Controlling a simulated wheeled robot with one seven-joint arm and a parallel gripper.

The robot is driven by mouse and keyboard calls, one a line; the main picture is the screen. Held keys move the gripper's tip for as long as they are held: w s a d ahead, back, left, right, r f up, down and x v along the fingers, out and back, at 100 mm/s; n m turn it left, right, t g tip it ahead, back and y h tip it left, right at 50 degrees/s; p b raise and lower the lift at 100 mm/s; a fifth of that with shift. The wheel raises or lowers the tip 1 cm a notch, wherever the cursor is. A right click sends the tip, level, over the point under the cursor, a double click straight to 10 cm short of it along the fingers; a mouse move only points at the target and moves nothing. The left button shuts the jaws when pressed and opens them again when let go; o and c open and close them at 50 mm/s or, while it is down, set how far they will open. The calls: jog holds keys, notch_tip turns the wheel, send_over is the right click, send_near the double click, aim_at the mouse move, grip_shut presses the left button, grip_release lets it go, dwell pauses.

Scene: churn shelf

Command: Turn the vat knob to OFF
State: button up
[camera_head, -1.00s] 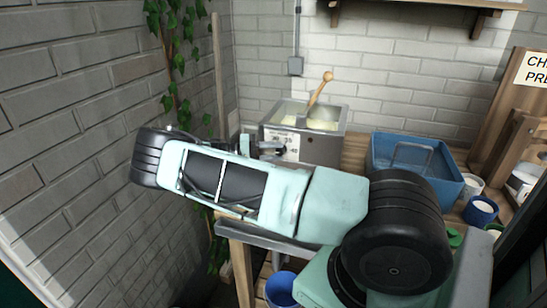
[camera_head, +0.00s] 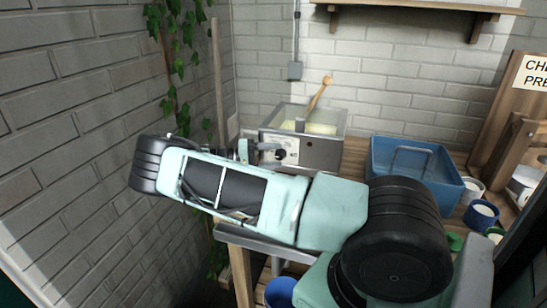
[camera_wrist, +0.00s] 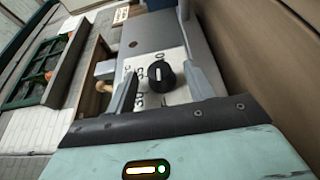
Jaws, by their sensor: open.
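The vat (camera_head: 325,155) is a grey metal box on the bench, holding pale contents and a wooden-handled paddle. Its front has a white dial plate (camera_head: 291,146). In the wrist view the black vat knob (camera_wrist: 161,76) stands on the dial plate (camera_wrist: 176,95), with a white pointer line facing up in the picture. Some dial numbers show, partly covered; I cannot make out an OFF mark. My gripper (camera_wrist: 166,86) is open, with one finger on each side of the knob and visible gaps between. In the head view my gripper (camera_head: 264,151) is at the vat's front.
A blue tub (camera_head: 415,165) stands right of the vat, with several small cups (camera_head: 481,213) beside it. A brick wall with ivy (camera_head: 175,70) is close on the left. A blue bucket (camera_head: 283,291) is below the bench.

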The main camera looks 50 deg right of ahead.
jog(key=b+v, duration=0.2)
jog(key=v, duration=0.4)
jog(key=shift+w+a+f, duration=0.1)
jog(key=shift+f, duration=0.05)
jog(key=shift+w+a, duration=0.3)
jog(key=shift+a, duration=0.05)
